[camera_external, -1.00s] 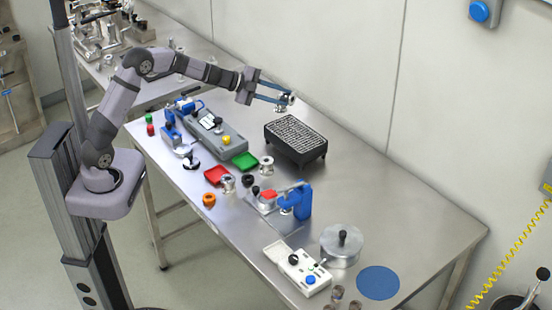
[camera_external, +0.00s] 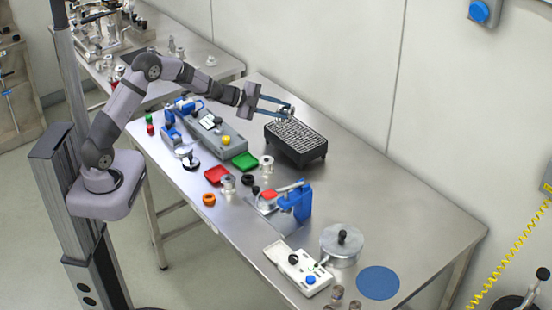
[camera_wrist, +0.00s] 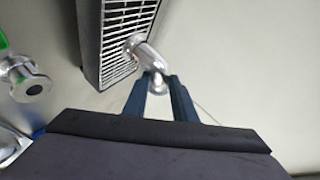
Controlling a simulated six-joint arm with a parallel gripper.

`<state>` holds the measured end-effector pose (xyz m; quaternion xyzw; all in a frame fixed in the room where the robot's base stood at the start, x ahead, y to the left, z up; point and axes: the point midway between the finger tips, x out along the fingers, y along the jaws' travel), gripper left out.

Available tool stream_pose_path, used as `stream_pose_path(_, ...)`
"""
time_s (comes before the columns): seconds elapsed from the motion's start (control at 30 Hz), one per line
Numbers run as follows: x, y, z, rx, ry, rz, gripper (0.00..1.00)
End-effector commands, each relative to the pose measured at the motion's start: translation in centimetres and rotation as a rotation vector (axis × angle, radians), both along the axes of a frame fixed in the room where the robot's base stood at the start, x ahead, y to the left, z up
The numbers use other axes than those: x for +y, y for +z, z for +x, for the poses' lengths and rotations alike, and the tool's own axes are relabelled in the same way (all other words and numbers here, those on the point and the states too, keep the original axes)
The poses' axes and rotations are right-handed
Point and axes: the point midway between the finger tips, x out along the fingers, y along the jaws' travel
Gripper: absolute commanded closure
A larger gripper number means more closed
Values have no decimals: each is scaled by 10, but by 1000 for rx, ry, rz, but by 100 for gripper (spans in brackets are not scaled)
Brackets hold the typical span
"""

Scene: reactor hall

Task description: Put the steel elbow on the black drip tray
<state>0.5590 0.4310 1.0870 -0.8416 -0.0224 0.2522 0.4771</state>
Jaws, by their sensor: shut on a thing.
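My gripper (camera_external: 284,107) is shut on the steel elbow (camera_wrist: 149,57), a shiny bent pipe piece with flanged ends. In the wrist view the elbow sits between the blue fingertips (camera_wrist: 160,88), with its far end over the edge of the black drip tray (camera_wrist: 92,55). In the external view the gripper is just above the back left part of the drip tray (camera_external: 312,153), a black box with a light slotted grate on top. The elbow is small there and partly hidden by the fingers. I cannot tell whether it touches the grate.
A green pad (camera_external: 245,161), a red pad (camera_external: 215,175) and steel fittings (camera_external: 266,163) lie left of the tray. A grey device (camera_external: 213,131) stands further left. A blue clamp (camera_external: 297,201) stands nearer the front. The table right of the tray is clear.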

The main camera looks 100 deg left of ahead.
Motion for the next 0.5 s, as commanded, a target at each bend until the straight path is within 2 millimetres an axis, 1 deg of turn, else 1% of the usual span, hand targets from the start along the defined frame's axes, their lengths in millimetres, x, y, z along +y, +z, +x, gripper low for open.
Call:
stream_pose_path(0.3, 0, -31, 0, -2, 0, -2, 100)
stream_pose_path(0.4, 0, -35, 0, -2, 0, 2, 100)
stream_pose_path(0.5, 0, -35, 0, -3, 0, 2, 100)
